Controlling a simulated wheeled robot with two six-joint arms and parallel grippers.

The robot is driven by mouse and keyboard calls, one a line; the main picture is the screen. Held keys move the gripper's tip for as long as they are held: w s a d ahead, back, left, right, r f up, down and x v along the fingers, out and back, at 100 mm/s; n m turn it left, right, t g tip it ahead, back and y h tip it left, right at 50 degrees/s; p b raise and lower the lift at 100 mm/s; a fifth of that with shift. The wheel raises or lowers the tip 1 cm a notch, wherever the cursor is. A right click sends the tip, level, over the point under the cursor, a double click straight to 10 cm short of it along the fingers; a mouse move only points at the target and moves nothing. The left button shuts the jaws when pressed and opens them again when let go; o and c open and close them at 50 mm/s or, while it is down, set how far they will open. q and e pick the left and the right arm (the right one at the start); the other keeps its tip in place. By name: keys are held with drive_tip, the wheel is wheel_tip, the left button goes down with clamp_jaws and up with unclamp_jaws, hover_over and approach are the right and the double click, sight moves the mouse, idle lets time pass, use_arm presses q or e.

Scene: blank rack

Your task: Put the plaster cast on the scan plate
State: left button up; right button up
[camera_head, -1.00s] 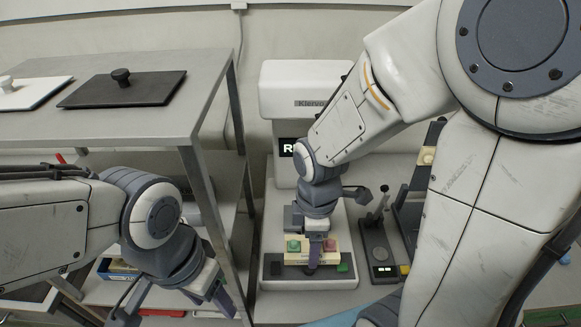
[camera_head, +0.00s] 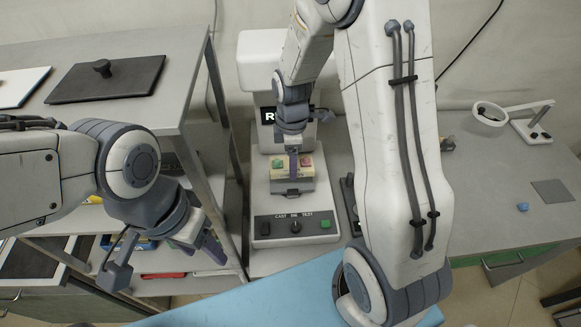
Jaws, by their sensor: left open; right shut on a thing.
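The plaster cast (camera_head: 281,174) appears to be the cream block with a green and a pink patch on top. My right gripper (camera_head: 293,163) is shut on it, reaching down from above. The cast is over the dark scan plate (camera_head: 293,187) on the bed of the white machine. The plate shows only as a strip in front of the cast; whether they touch I cannot tell. My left gripper (camera_head: 165,262) is open and empty, low at the left, apart from the machine and in front of the metal rack.
The machine's front panel (camera_head: 266,229) has a knob and a green button. The metal rack (camera_head: 190,112) stands left, with a black lidded plate (camera_head: 106,80) on top. The right bench (camera_head: 490,215) holds a magnifier (camera_head: 491,113) and a small blue piece (camera_head: 522,207); much of it is clear.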

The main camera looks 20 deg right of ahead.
drive_tip(key=shift+w+d, duration=0.3)
drive_tip(key=shift+w, duration=0.6)
wheel_tip(320, 180, down, 6)
drive_tip(key=shift+s+r+p, duration=0.1)
drive_tip(key=shift+r+p, duration=0.05)
drive_tip(key=shift+p, duration=0.75)
drive_tip(key=shift+w+f+p, duration=0.2)
drive_tip(key=shift+f+p, duration=0.2)
drive_tip(key=shift+f, duration=0.25)
drive_tip(key=shift+f, duration=0.1)
drive_tip(key=shift+f, duration=0.15)
drive_tip(key=o, duration=1.3)
